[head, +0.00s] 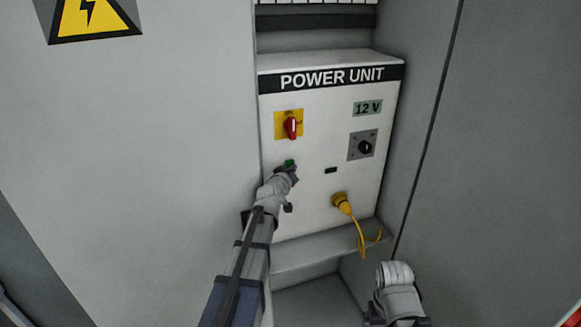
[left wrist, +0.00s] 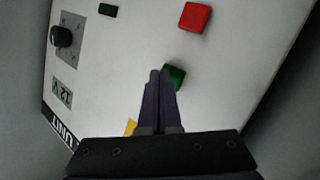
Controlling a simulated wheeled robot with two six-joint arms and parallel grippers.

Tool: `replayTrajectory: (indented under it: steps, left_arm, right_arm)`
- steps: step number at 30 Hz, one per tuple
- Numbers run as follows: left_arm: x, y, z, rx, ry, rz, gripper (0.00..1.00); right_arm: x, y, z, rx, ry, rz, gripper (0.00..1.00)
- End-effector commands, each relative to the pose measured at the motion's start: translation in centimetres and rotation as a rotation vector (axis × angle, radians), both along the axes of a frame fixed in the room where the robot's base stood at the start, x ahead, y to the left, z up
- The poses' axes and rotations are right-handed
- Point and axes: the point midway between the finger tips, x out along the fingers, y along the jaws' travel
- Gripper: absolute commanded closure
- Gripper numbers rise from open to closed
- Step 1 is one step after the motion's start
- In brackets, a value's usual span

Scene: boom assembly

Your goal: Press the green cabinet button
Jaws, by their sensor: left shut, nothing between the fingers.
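The green button (head: 289,162) shows just above the tip of my left gripper (head: 287,173) on the white front of the power unit (head: 315,215). In the left wrist view the green button (left wrist: 176,75) is a small block, partly covered by the closed fingers (left wrist: 160,76), whose tips lie at or right beside it. I cannot tell whether they touch it. The left gripper is shut and empty. My right arm (head: 397,290) shows at the bottom right; its gripper is not visible.
A red button (left wrist: 194,17) lies close to the green one; my arm hides it in the head view. A red switch (head: 291,126) on a yellow plate is above, a black knob (head: 365,147) to the right, and a yellow plug (head: 342,202) with cable lower right. Cabinet walls flank the unit.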

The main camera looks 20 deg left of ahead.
Motion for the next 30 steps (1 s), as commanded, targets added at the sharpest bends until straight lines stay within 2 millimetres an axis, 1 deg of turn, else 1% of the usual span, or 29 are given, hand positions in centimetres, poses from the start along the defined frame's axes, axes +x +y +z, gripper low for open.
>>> replayTrajectory:
  steps: [17,30]
  left_arm:
    - [0.60,0.55,0.02,0.001,0.000,0.001,1.00]
    - [0.34,0.46,0.01,0.002,-0.001,0.002,1.00]
  right_arm:
    - [0.00,0.00,0.01,0.000,0.000,0.000,0.11]
    - [0.00,0.00,-0.01,0.000,0.000,0.000,0.11]
